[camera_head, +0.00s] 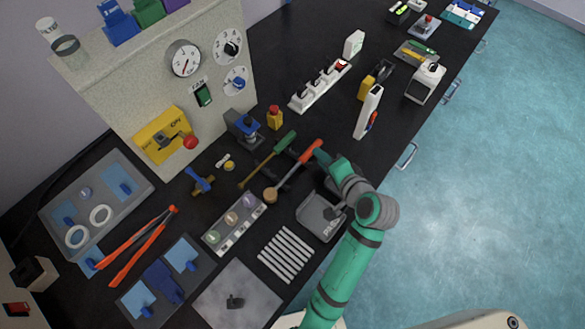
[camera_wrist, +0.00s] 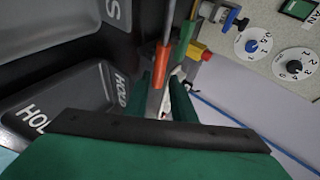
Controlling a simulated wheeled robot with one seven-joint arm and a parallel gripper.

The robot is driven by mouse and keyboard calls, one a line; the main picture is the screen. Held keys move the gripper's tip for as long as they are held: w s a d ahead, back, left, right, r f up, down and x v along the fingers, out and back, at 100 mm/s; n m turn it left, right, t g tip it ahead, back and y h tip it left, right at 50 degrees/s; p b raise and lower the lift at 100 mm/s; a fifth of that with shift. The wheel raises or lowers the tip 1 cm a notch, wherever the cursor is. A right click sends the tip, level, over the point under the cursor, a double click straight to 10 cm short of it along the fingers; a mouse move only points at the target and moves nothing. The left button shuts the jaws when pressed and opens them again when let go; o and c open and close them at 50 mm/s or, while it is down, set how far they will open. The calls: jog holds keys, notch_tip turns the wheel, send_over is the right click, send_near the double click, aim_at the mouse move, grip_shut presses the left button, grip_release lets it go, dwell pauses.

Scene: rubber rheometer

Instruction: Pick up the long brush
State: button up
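Two long-handled tools lie side by side on the dark bench in the head view. One has an orange handle (camera_head: 311,151) and a round tan head. The other has a green handle (camera_head: 285,141) and a thin shaft with a pale end. I cannot tell for sure which is the long brush. My gripper (camera_wrist: 163,92) is open in the wrist view, and the orange handle's end (camera_wrist: 163,58) shows just beyond and between its fingers. Contact cannot be made out. In the head view my gripper is at the orange handle's end, its fingertips partly hidden.
White strips (camera_head: 286,254) and a sample holder (camera_head: 234,222) lie nearer. A yellow-and-red bottle (camera_head: 275,118) and a blue device (camera_head: 243,128) stand behind the tools. A white power strip (camera_head: 320,86) lies further right.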

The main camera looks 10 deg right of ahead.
jog(key=shift+w+a+f, duration=0.15)
jog(key=shift+w+a, duration=0.05)
jog(key=x, duration=0.4)
jog(key=shift+w+d, duration=0.15)
jog(key=shift+d, duration=0.25)
jog(key=shift+w+a+f, duration=0.1)
jog(key=shift+w+f, duration=0.15)
jog(key=shift+w, duration=0.05)
grip_shut()
